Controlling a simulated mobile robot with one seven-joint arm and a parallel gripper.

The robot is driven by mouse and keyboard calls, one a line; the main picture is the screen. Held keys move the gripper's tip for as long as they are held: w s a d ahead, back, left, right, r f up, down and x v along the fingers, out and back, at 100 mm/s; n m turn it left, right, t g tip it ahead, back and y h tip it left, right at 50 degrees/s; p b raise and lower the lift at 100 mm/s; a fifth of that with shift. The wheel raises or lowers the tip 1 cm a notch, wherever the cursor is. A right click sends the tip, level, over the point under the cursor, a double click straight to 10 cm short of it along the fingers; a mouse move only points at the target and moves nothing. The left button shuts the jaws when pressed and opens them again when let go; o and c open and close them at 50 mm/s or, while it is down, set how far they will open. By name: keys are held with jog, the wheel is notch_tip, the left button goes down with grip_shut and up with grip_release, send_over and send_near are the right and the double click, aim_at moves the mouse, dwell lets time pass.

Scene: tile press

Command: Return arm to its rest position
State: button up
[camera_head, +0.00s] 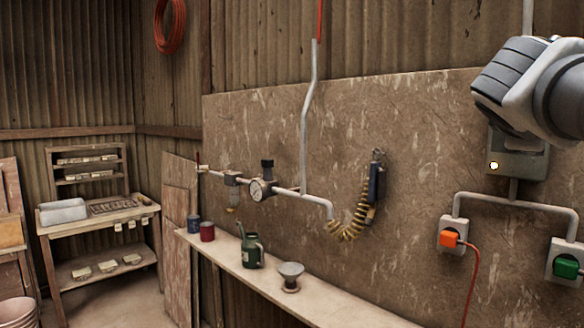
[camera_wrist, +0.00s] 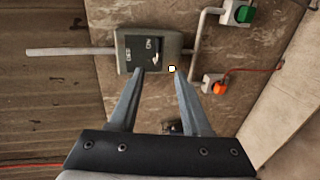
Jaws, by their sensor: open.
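My gripper (camera_wrist: 160,72) is open and empty in the wrist view. Its two fingers point at a grey switch box (camera_wrist: 132,42) on the wall panel, with their tips over its near edge. I cannot tell whether they touch it. The box has a dark plate marked ON and OFF, and its pale lever lies by the ON mark. A small lamp beside the right fingertip glows pale. In the head view, my arm (camera_head: 516,84) fills the upper right in front of the switch box (camera_head: 518,163); the fingers are hidden there.
Below the box are an orange plug (camera_head: 449,239) with a hanging cable and a green plug (camera_head: 566,267). A pipe with a gauge (camera_head: 261,189) and a coiled hose (camera_head: 352,222) stand left. A narrow shelf (camera_head: 330,298) holds cans and a funnel. A workbench (camera_head: 98,222) is far left.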

jog(key=s+a+f+m+g+y+p, duration=0.1)
jog(key=s+a+f+y, duration=0.3)
jog(key=a+f, duration=0.4)
jog(key=s+a+f+m+g+y+p, duration=0.1)
jog(key=s+a+f+m+y, duration=0.3)
jog(key=a+f, duration=0.4)
jog(key=s+a+f+m+g+y+p, duration=0.1)
jog(key=s+a+f+m+g+y, duration=0.2)
jog(key=f, duration=1.2)
jog(key=s+a, duration=0.2)
jog(key=a, duration=0.3)
jog(key=shift+f+y, duration=0.2)
jog(key=shift+y, duration=0.2)
jog(key=shift+w, duration=0.15)
